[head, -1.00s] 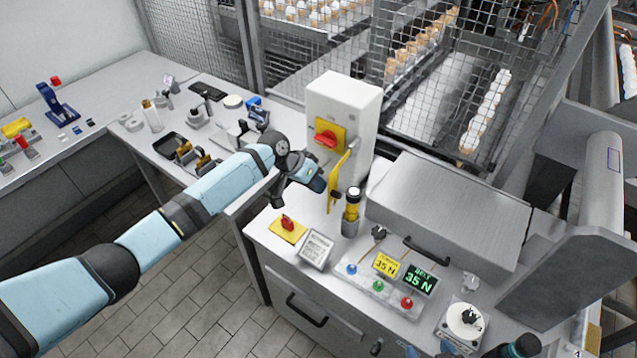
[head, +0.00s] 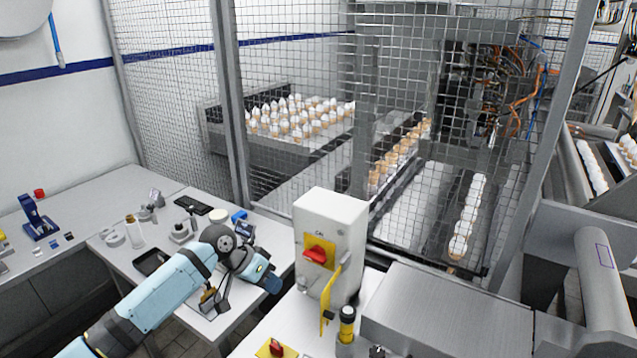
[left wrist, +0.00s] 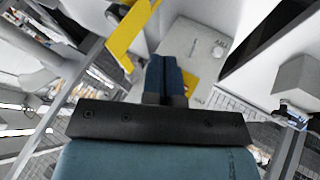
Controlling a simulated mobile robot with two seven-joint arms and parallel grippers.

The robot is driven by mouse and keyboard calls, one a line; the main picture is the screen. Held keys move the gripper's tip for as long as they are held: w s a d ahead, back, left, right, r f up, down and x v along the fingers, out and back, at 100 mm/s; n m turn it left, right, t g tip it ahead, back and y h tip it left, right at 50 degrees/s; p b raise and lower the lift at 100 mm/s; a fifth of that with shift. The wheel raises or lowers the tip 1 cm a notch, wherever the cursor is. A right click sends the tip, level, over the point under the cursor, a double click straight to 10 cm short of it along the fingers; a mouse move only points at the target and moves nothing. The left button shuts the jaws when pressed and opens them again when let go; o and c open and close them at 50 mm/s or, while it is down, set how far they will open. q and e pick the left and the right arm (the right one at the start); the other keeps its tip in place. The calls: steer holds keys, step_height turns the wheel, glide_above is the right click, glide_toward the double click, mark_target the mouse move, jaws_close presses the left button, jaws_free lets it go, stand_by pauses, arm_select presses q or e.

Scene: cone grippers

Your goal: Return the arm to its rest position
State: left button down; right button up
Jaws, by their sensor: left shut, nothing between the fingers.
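My left arm reaches in from the lower left in the head view. Its left gripper (head: 272,284) is shut and empty, in the air just left of the white switch box (head: 330,235). In the left wrist view the dark blue fingers (left wrist: 163,75) lie together with nothing between them. The box carries a red rotary switch on a yellow plate (head: 319,252) and a yellow lever (head: 327,305) hanging at its front. A yellow part, probably that lever, shows close to the fingers in the left wrist view (left wrist: 127,32). My right gripper is out of view.
A side table (head: 110,262) with small tools and a dark tray (head: 152,262) stands behind and left of my arm. A metal cover (head: 445,312) and a yellow-black post (head: 347,322) stand right of the gripper. A mesh fence (head: 290,60) closes the back.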

arm_select(q)
steer(key=s+d+f+n+t, duration=0.2)
steer(key=s+f+t, duration=0.3)
steer(key=s+f, duration=0.95)
steer(key=s+a+f+n+t+y, duration=0.1)
steer(key=s+a+f+t+y, duration=0.1)
steer(key=s, duration=0.7)
steer(key=s+a+f+t+y, duration=0.1)
steer(key=s+a+t+y, duration=0.1)
steer(key=s+a, duration=0.3)
steer(key=s, duration=0.4)
steer(key=shift+f+n+p, duration=0.3)
steer(key=shift+f+n, duration=0.1)
